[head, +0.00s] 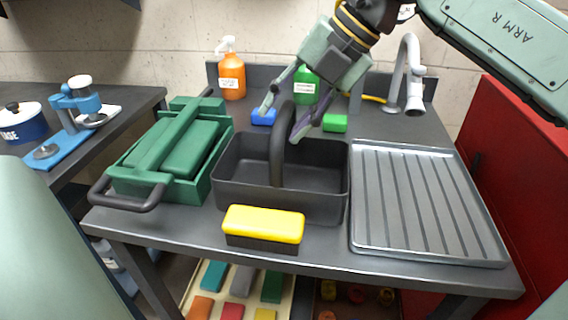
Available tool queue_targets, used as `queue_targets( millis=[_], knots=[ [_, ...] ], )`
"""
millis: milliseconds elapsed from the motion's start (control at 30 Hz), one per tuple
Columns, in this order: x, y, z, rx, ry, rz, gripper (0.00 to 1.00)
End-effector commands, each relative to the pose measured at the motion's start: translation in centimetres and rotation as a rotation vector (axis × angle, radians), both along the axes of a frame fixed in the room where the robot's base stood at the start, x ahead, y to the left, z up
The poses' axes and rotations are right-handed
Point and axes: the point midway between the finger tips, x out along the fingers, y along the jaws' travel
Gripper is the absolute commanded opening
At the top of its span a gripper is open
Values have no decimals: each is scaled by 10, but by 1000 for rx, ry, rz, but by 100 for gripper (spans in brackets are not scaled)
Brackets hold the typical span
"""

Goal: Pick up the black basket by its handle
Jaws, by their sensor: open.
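The black basket (325,196) stands upright on the grey table, near its middle. Its thick arched handle (277,150) rises above the rim across the basket's middle. My gripper (283,127) is open and points down from the upper right. One finger is left of the handle's top and the other is right of it, so the handle's upper part lies between them in this view. I cannot tell whether either finger touches the handle. The basket's inside looks empty where I can see it.
A green toolbox (180,150) stands close left of the basket, a ribbed metal tray (420,200) close right. A yellow-topped block (263,224) sits in front. An orange bottle (232,75), a green bottle (304,88), blue and green blocks and a faucet (414,80) are behind.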

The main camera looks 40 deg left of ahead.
Motion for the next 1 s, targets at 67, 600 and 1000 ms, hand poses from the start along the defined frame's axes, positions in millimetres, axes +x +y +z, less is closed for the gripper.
queue_targets(
  millis=[67,600,1000],
  knots=[
    [-2,3,-6,-1,-1,0,40],
    [-3,4,-8,0,-1,-1,22],
    [-3,4,-8,0,-1,-1,0]
  ],
)
